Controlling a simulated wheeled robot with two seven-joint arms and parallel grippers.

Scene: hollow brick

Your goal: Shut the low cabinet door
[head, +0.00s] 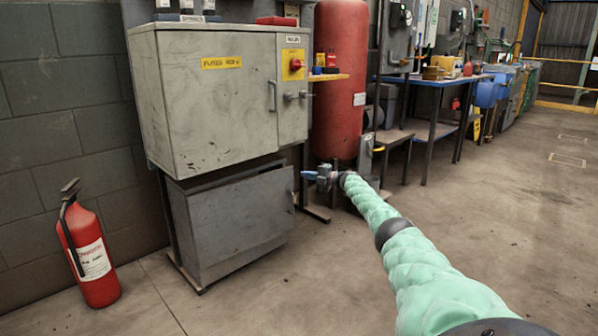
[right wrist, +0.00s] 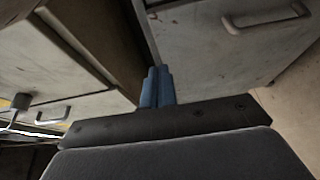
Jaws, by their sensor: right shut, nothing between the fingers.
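The low cabinet (head: 175,215) stands under a larger grey cabinet. Its grey, scuffed door (head: 240,222) looks slightly ajar, with a dark gap along its top edge. My right gripper (head: 306,174) is shut and empty, its blue fingertips just right of the door's upper right corner. Whether they touch the door is not clear. In the right wrist view the shut blue fingers (right wrist: 157,88) point toward a dark gap beside a grey panel with a handle (right wrist: 265,17). My left gripper is out of view.
The upper cabinet (head: 215,100) overhangs the low one, with a vertical handle and a red switch. A red fire extinguisher (head: 88,250) stands at the left. A red tank (head: 341,75) and a workbench (head: 435,85) are behind my right arm. The floor in front is clear.

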